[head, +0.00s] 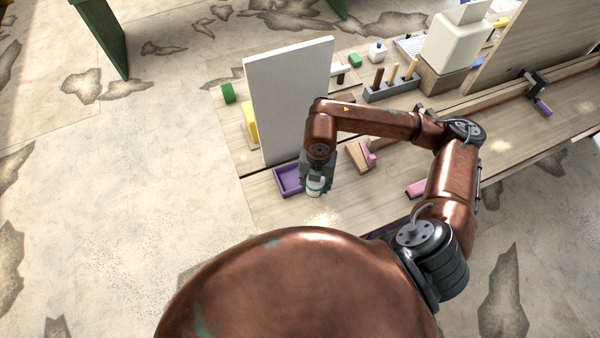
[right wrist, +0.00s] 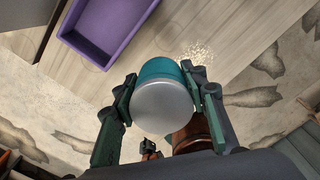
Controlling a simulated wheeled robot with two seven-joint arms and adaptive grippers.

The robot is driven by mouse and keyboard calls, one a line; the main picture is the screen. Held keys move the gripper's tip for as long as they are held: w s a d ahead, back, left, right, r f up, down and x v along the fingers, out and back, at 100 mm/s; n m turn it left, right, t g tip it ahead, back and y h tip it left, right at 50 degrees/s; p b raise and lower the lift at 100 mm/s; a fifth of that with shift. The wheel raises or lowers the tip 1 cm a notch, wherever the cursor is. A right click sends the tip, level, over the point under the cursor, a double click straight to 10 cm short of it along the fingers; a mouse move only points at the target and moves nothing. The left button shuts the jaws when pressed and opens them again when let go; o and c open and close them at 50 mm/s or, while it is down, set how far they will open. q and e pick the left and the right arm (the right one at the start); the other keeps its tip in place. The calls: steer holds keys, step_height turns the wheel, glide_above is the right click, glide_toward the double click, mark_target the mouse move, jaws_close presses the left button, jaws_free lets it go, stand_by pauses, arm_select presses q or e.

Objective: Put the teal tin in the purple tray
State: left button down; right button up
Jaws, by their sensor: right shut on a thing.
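The teal tin (right wrist: 160,95) has a teal side and a pale silvery end facing the camera in the right wrist view. My right gripper (right wrist: 160,88) is shut on it, one finger on each side. In the head view the tin (head: 315,186) shows below my right gripper (head: 316,178), at the near right edge of the purple tray. The purple tray (head: 279,180) sits on the table and is partly hidden by my gripper. In the right wrist view the tray (right wrist: 84,52) looks empty and lies up and left of the tin, apart from it in the picture. My left gripper is not in view.
A tall white panel (head: 290,95) stands just behind the tray. A wood and pink block (head: 361,156) and a pink piece (head: 417,188) lie right of it. The table's near edge is close.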

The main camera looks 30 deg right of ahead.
steer(key=w+f, duration=0.2)
steer(key=w, duration=0.1)
steer(key=w+f, duration=0.3)
steer(key=w, duration=0.1)
steer(key=w+f+p, duration=0.1)
steer(key=w+f, duration=0.2)
steer(key=w, duration=0.1)
steer(key=shift+w+f, duration=0.15)
steer(key=shift+f, duration=0.1)
steer(key=shift+w+f, duration=0.1)
steer(key=shift+f, duration=1.55)
steer(key=shift+f, duration=0.1)
steer(key=o, duration=1.2)
steer(key=shift+o, duration=0.2)
